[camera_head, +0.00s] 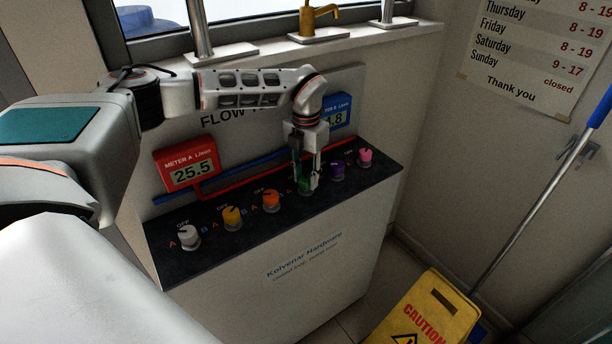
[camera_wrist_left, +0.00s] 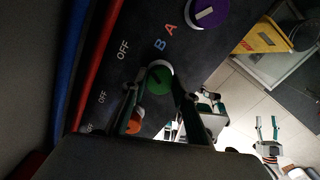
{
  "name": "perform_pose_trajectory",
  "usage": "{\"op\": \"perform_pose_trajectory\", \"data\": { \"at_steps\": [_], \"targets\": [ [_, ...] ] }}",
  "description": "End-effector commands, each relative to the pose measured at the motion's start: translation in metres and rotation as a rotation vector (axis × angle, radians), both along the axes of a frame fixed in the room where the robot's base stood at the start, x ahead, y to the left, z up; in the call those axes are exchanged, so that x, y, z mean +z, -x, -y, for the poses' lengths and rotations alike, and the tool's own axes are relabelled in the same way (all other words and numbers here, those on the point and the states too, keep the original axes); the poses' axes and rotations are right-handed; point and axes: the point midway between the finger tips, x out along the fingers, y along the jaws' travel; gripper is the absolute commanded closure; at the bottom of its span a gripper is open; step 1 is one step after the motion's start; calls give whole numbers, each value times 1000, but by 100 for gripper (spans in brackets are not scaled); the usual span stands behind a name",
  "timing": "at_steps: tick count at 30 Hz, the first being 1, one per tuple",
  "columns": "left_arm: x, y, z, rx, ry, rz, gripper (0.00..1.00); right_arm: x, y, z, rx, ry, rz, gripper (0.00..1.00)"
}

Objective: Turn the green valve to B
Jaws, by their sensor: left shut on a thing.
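The green valve (camera_head: 304,186) is a round knob on the dark top of the console, between the orange and purple knobs. It shows larger in the left wrist view (camera_wrist_left: 158,80), with a pale mark on its face whose exact heading I cannot tell. A blue letter B (camera_wrist_left: 159,45) and the word OFF (camera_wrist_left: 123,50) are printed near it. My left gripper (camera_head: 307,180) points down over the green valve and is shut on it, with one finger on each side. The fingers hide part of the knob in the head view.
White (camera_head: 189,236), yellow (camera_head: 232,217), orange (camera_head: 270,200), purple (camera_head: 337,171) and pink (camera_head: 365,156) knobs share the panel. Red meter A (camera_head: 187,166) reads 25.5. Blue meter B (camera_head: 337,112) is partly covered by my arm. A yellow caution sign (camera_head: 425,312) stands at the right.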

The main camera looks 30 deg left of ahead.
Motion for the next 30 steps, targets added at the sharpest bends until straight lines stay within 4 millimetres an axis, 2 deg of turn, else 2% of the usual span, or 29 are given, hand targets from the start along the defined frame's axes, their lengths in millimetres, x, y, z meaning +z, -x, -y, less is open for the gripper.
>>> {"op": "perform_pose_trajectory", "data": {
  "at_steps": [15,30],
  "targets": [
    [1,0,0,-441,0,0,93,1,0,-3,-5,-7,1,55],
    [0,0,0,-615,0,0,93,1,-1,-4,-8,-12,1,55]
  ]
}}
